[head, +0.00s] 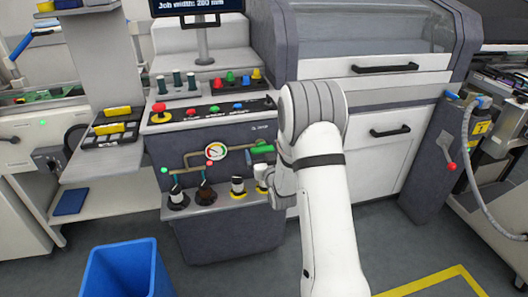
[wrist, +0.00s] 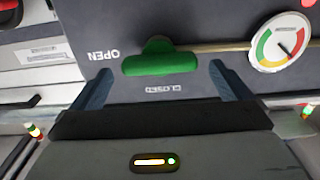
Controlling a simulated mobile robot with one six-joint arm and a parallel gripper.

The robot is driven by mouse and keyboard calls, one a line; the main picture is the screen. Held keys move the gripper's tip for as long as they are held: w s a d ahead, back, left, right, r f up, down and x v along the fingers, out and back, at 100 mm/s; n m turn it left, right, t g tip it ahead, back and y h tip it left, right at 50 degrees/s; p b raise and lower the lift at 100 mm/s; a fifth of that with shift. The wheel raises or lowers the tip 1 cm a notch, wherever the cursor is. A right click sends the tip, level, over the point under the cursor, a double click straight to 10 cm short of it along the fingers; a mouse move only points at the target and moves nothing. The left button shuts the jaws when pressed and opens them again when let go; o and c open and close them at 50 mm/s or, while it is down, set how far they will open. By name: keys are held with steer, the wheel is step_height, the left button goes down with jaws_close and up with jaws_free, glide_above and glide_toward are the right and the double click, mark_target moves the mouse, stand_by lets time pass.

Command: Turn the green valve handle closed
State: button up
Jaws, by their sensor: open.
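The green valve handle (wrist: 160,62) lies crosswise in the wrist view, on a brass pipe on a dark panel. The word OPEN is printed to its left and CLOSED below it; both read upside down. My gripper (wrist: 163,82) is open, with one dark finger on each side of the handle's lower edge. I see no clear contact between the fingers and the handle.
A round gauge (head: 215,152) sits on the pipe left of the handle. A control panel with coloured knobs (head: 230,108) is above. A blue bin (head: 125,270) stands on the floor at front left.

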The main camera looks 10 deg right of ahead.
steer(key=shift+w, duration=0.55)
steer(key=c, duration=1)
